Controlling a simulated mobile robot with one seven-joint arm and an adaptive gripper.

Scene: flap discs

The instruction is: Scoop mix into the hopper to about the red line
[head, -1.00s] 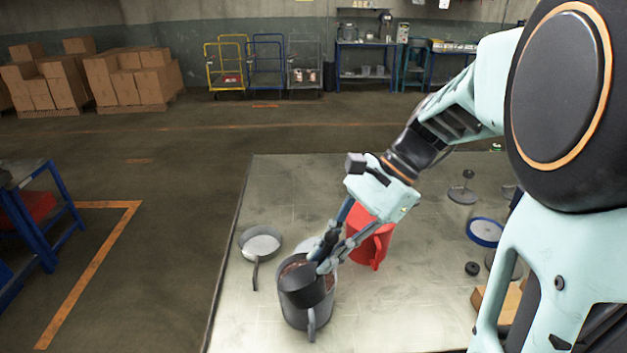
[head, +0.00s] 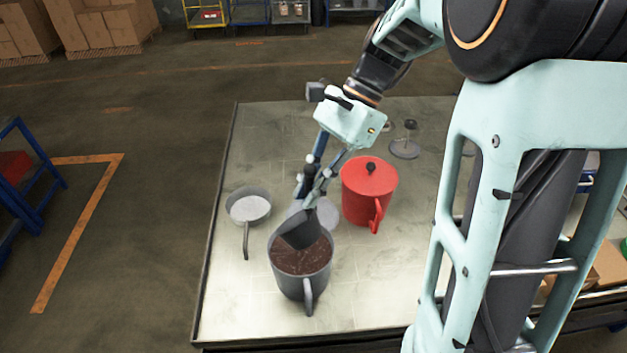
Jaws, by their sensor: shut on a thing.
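A grey pot (head: 300,284) with a handle stands near the front of the table, filled with brown mix (head: 302,259). My gripper (head: 313,184) is shut on a dark scoop (head: 298,230) and holds it tilted at the back of the pot's mouth. The scoop's lower edge is at or just above the mix; I cannot tell whether it touches. The scoop's inside is hidden, so any load in it cannot be seen. I cannot make out a hopper or a red line.
A red lidded container (head: 368,193) stands close behind and right of the pot. A grey disc (head: 326,213) lies partly hidden behind the pot. A shallow long-handled pan (head: 248,208) lies at left. The table's (head: 265,315) front left is clear.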

